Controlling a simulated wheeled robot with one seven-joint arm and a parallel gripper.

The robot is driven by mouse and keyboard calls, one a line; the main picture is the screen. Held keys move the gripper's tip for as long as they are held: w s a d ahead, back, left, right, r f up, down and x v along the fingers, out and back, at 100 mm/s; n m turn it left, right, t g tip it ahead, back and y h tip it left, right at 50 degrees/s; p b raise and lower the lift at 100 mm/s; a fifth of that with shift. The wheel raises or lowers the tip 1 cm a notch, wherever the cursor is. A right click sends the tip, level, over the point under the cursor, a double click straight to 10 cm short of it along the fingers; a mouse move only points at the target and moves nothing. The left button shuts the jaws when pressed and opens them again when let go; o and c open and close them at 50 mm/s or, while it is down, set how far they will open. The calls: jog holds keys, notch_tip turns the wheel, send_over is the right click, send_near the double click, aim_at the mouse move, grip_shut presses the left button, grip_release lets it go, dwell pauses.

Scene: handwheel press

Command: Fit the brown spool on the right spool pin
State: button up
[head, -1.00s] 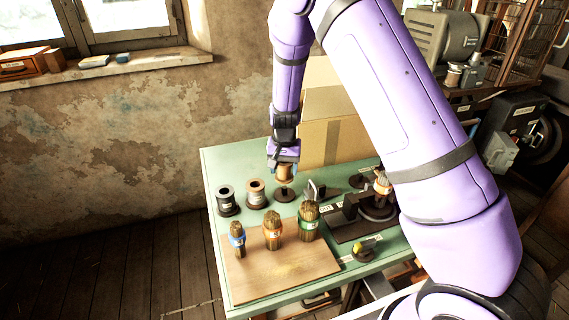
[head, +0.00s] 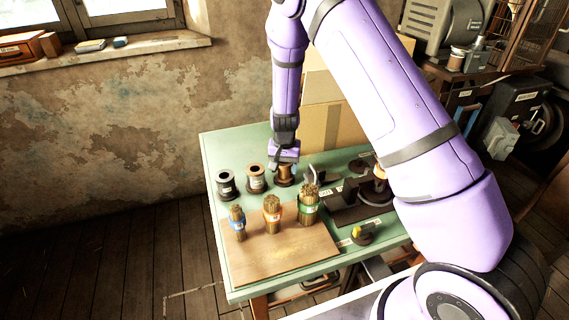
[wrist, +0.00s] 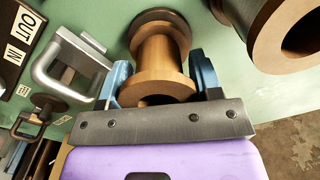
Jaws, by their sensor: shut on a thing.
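The brown spool (head: 285,175) is upright at the back of the green table, in line with two other spools. My gripper (head: 285,163) is above it, shut on its upper part. In the wrist view the spool (wrist: 163,62) stands between the blue fingers of my gripper (wrist: 160,82). The right spool pin's dark round base (wrist: 160,16) shows at the spool's far end; its post is hidden, apparently inside the spool. The spool's lower end is at or very near this base; I cannot tell whether they touch.
A copper-coloured spool (head: 256,178) stands close to the left, then a dark spool (head: 226,184). A metal clamp-like bracket (wrist: 72,68) is near on the other side. Several brush bundles stand on a wooden board (head: 280,258) in front; a cardboard box (head: 333,125) is behind.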

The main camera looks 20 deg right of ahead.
jog(key=shift+f, duration=0.1)
jog(key=o, duration=1)
notch_tip(320, 180, up, 11)
dwell(0.3)
notch_tip(320, 180, up, 8)
dwell(0.6)
